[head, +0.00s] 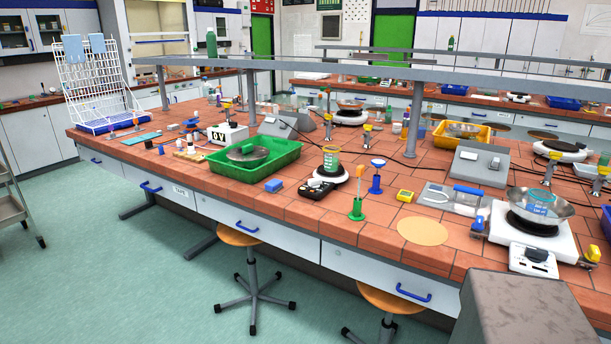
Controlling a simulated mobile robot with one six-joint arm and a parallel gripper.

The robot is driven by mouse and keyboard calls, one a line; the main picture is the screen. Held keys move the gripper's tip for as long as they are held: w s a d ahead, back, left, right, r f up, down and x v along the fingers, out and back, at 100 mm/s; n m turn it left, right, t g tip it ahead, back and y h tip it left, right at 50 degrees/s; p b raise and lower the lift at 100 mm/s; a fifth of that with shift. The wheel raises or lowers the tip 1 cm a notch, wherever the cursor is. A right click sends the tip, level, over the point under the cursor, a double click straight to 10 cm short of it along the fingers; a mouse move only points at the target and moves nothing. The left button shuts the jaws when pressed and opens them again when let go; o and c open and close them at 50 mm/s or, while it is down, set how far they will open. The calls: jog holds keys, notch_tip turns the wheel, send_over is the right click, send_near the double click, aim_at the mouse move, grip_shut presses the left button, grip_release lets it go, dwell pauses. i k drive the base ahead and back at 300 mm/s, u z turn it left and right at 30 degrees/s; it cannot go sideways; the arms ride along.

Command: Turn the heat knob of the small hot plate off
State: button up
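A white hot plate (492,226) with a dark round burner stands at the right end of the near bench. A metal pan (560,209) with a blue-marked beaker (541,203) sits on it. A smaller round white heater-like unit (339,179) stands mid-bench under a beaker with green liquid (331,163). I cannot tell for certain which is the small hot plate. My gripper is not in view.
A round tan mat (422,231) lies at the bench edge. A grey rail (450,78) spans above the bench.

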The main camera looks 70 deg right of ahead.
aim_at(316, 182)
jog(key=u, duration=0.05)
jog(key=i, duration=1.3)
jog(key=z, duration=4.55)
jog(key=i, duration=0.15)
jog(key=u, duration=2.75)
jog(key=i, duration=0.6)
jog(key=z, duration=0.1)
